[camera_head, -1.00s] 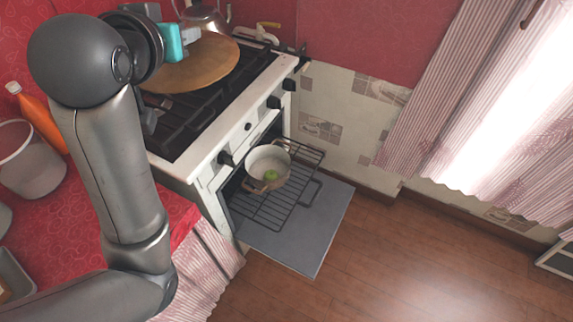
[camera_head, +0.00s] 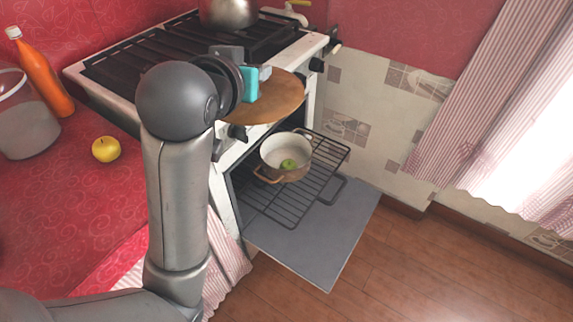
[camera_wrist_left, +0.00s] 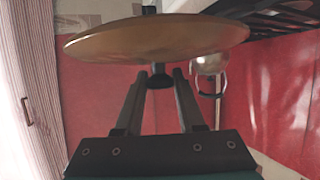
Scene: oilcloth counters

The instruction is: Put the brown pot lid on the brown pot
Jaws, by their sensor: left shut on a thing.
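The brown pot lid (camera_head: 275,99) is a wide, flat brown disc held in the air in front of the stove. My left gripper (camera_wrist_left: 160,82) is shut on the lid, and in the left wrist view the lid (camera_wrist_left: 155,42) spans above the fingertips. In the head view my left arm hides the fingers. My right gripper is not in view.
The oven rack (camera_head: 300,205) sticks out over the lowered grey oven door (camera_head: 325,250). A kettle (camera_head: 228,12) stands on the black stove grates (camera_head: 125,75). An orange bottle (camera_head: 42,75), a clear container (camera_head: 28,125) and a yellow apple (camera_head: 106,149) are on the red counter.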

